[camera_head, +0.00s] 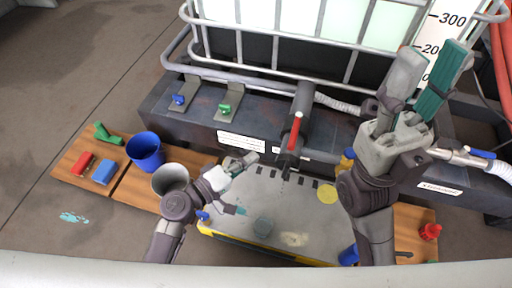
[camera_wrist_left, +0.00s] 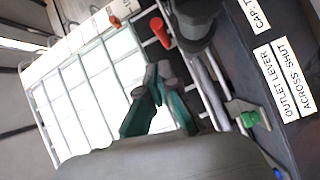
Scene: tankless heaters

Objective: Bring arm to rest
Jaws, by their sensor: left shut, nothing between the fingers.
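My left gripper (camera_head: 243,163) reaches in from the lower left, low over the grey tray (camera_head: 285,238), close to the white cup (camera_head: 170,178). In the left wrist view its teal fingers (camera_wrist_left: 158,75) come together at the tips, shut with nothing between them. My right gripper (camera_head: 432,60) is raised on the right, fingers pointing up in front of the caged tank.
A dark outlet pipe with a red lever (camera_head: 295,130) stands right of my left gripper. A blue cup (camera_head: 146,150) and red (camera_head: 82,163), blue (camera_head: 104,172) and green (camera_head: 106,134) pieces are on the left wooden board. The floor at left is mostly clear.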

